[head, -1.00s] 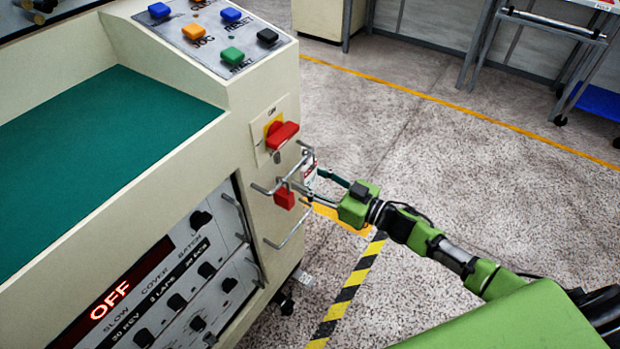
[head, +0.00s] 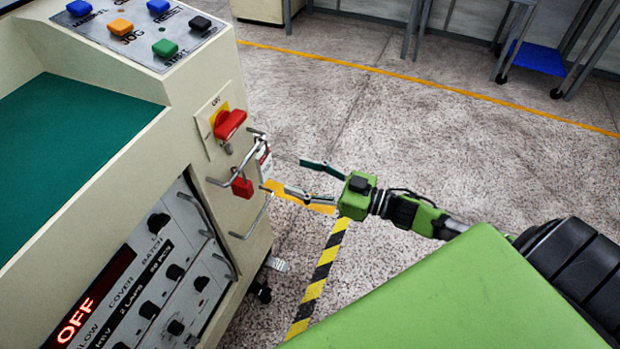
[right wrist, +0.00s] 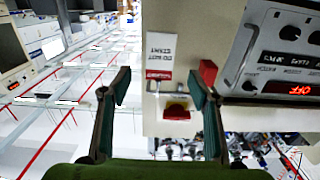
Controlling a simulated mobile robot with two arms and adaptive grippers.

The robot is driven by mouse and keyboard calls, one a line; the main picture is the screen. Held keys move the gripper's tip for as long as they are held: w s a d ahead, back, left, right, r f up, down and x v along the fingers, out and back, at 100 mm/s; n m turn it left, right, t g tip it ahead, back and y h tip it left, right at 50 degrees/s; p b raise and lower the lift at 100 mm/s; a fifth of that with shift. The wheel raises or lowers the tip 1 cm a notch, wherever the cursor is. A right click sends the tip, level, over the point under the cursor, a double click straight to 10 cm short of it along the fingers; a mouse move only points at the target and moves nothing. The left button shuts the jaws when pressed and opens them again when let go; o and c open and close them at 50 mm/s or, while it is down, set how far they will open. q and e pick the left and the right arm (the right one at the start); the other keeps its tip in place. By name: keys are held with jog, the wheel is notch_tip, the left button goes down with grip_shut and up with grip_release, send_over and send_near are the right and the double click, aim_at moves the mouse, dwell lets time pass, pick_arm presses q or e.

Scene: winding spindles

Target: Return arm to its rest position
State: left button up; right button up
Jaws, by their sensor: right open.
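My right gripper (head: 294,176) is open and empty, to the right of the machine's side panel. Its two fingers are spread apart, clear of the red padlock (head: 242,187) that hangs at the metal bars. In the right wrist view the open fingers (right wrist: 158,88) frame a white tag (right wrist: 160,54) reading "DO NOT START". The padlock (right wrist: 207,72) shows there behind the right finger's tip. A red rotary switch (head: 229,123) on a yellow plate sits above the padlock. My left gripper is not in view.
The cream machine (head: 150,150) fills the left, with coloured buttons, knobs and a red "OFF" display (head: 75,318). Metal bars (head: 236,160) stick out from its side. A yellow-black floor strip (head: 318,280) runs below my gripper. Open floor (head: 430,130) lies beyond, with stands behind.

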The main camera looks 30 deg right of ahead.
jog(key=s+d+f+m+g+h, duration=0.1)
jog(key=s+f+m+g+h, duration=0.25)
jog(key=f, duration=0.65)
jog(key=s+f+m+g+h, duration=0.15)
jog(key=s+f+h, duration=0.25)
jog(key=f+h, duration=0.45)
jog(key=s+a+f+g+y, duration=0.1)
jog(key=s+a+f+g, duration=0.2)
jog(key=s+f, duration=0.35)
jog(key=s+a+f+g, duration=0.3)
jog(key=s+g, duration=0.1)
jog(key=s, duration=0.6)
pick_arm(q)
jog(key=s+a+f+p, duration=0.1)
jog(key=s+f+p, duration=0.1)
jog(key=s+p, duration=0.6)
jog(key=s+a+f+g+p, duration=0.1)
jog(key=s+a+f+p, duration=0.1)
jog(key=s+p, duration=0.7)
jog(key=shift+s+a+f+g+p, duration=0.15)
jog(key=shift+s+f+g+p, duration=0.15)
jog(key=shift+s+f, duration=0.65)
pick_arm(e)
jog(key=s+d+f, duration=0.2)
jog(key=s, duration=0.8)
jog(key=s+d+f+g, duration=0.1)
jog(key=s+f, duration=0.2)
jog(key=s, duration=0.6)
jog(key=shift+s+d+f, duration=0.15)
jog(key=shift+s+d, duration=0.2)
